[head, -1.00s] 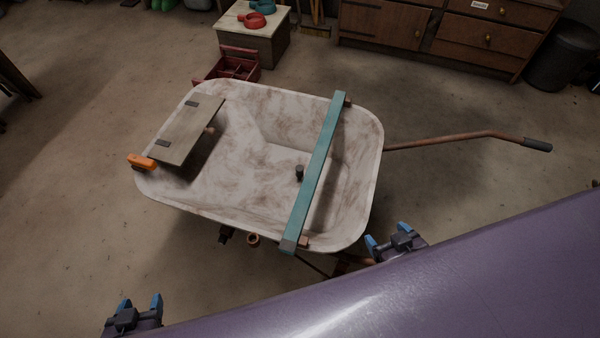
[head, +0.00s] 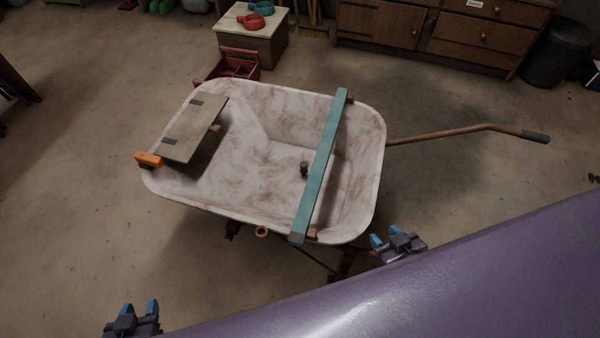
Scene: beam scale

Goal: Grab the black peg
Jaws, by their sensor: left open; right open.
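A small black peg (head: 304,168) shows inside the wheelbarrow tray (head: 240,165), just left of the teal beam (head: 322,165). Whether it stands on the tray or is fixed to something is too small to tell. My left gripper (head: 138,306) is open and empty at the bottom left, well in front of the tray and far from the peg. My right gripper (head: 390,238) is open and empty, just off the tray's near right corner and apart from the peg.
A wooden board (head: 192,129) lies across the tray's left end, with an orange clamp (head: 148,160) at its corner. The wheelbarrow's handle (head: 460,132) sticks out right. A red toolbox (head: 233,67) and a wooden box (head: 252,42) stand behind. Floor at left is clear.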

